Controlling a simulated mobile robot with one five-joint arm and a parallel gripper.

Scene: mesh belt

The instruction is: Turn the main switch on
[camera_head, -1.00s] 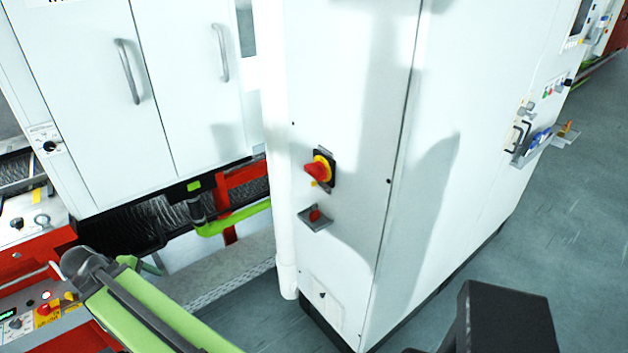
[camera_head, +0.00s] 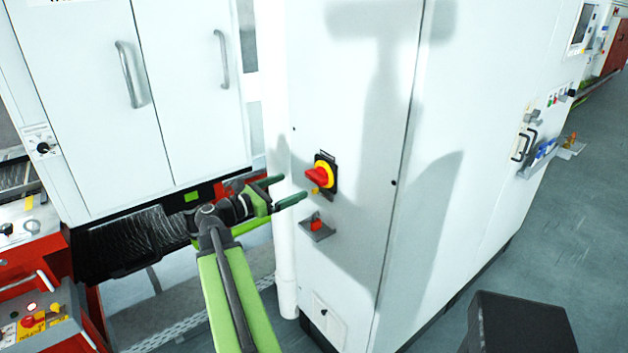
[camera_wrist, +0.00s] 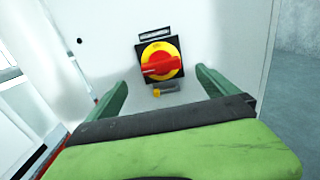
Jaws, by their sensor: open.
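The main switch (camera_head: 321,175) is a red rotary knob on a yellow disc with a black plate, on the narrow face of a white cabinet. In the wrist view the main switch (camera_wrist: 160,62) sits ahead, framed between the fingertips, with its red handle lying roughly level, slightly tilted. A small yellow tab hangs just below it. My gripper (camera_head: 287,190) is open and empty, just left of the switch in the head view. Both green fingers of my gripper (camera_wrist: 159,85) show in the wrist view, apart from the knob.
A small grey bracket with a red part (camera_head: 317,227) juts out below the switch. The white cabinet (camera_head: 350,90) fills the middle. At left are a cabinet with handles (camera_head: 130,75) and a red control panel (camera_head: 35,322). Open floor (camera_head: 570,220) lies at right.

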